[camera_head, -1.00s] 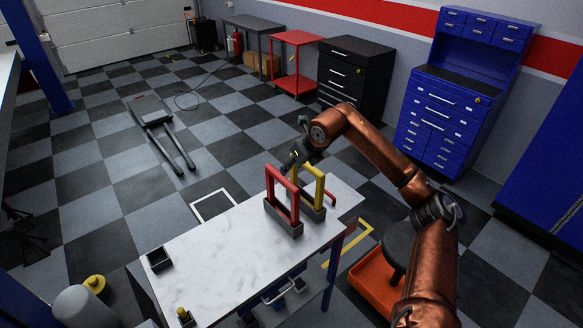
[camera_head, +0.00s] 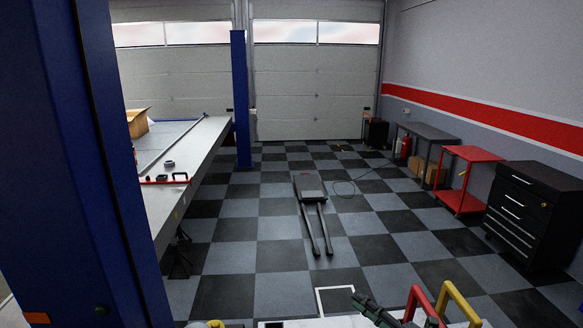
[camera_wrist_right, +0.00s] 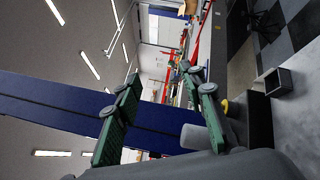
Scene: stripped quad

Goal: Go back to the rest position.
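The tip of my right gripper (camera_head: 368,305) shows at the bottom edge of the head view, beside a red frame handle (camera_head: 418,300) and a yellow frame handle (camera_head: 460,302). Only the tops of both frames and a strip of the white table (camera_head: 290,323) show there. In the right wrist view my right gripper (camera_wrist_right: 162,76) has its two green-padded fingers apart, with nothing held between them. My left gripper is in neither view now.
A small black open box (camera_wrist_right: 279,82) sits on the white tabletop in the wrist view. A blue post (camera_head: 90,150) stands close at the left, before a long workbench (camera_head: 190,180). A low dark lift (camera_head: 310,190) lies on the checkered floor. A red cart (camera_head: 468,178) and black drawer cabinet (camera_head: 530,215) stand right.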

